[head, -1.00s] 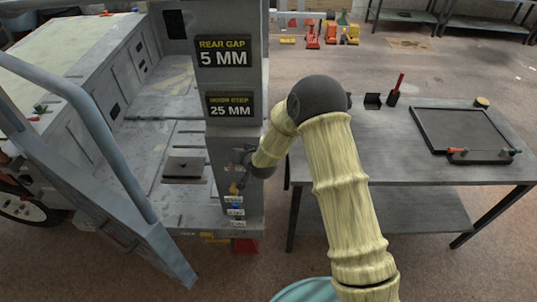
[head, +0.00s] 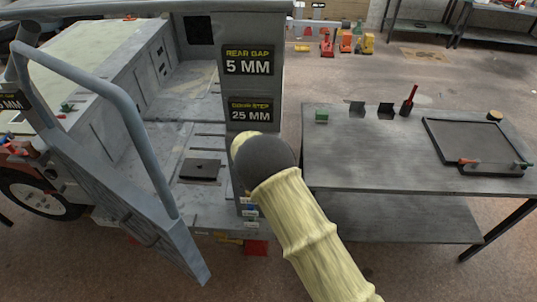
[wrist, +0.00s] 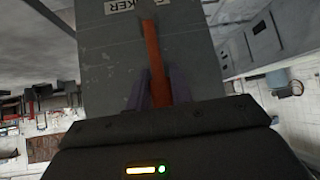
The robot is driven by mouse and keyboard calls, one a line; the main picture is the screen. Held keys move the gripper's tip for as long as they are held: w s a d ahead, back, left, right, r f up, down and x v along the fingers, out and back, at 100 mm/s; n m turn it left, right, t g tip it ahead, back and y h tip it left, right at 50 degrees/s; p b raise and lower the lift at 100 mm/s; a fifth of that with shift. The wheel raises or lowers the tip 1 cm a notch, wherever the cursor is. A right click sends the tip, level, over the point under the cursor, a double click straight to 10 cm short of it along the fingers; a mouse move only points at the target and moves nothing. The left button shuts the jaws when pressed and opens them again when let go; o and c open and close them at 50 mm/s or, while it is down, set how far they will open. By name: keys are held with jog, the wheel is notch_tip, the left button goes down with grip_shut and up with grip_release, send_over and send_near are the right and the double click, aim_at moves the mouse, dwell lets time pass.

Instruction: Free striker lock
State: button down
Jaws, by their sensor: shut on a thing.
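In the wrist view my gripper (wrist: 157,95) has its two dark purple fingers closed on either side of an orange-red bar (wrist: 151,48). The bar runs along a grey panel (wrist: 190,60) with a partly cut-off label ending in "KER" (wrist: 125,5). In the head view my arm reaches to the grey door pillar (head: 252,92), and my own arm link hides the gripper and the bar. I cannot tell whether the lock is free.
The pillar carries two dark signs, "REAR GAP 5 MM" (head: 248,60) and "DOOR STEP 25 MM" (head: 250,110). A grey frame with a tubular rail (head: 130,110) stands at left. A metal table (head: 370,160) with a dark tray (head: 475,140) stands at right.

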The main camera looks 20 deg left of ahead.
jog(key=shift+s+a, duration=0.3)
jog(key=shift+a, duration=0.1)
jog(key=shift+w+d, duration=0.25)
jog(key=c, duration=1.5)
grip_release()
jog(key=shift+o, duration=1.2)
jog(key=shift+w+f, duration=0.1)
jog(key=shift+h, duration=0.3)
jog(key=shift+d, duration=0.1)
jog(key=b+v, duration=0.4)
jog(key=v, duration=1.3)
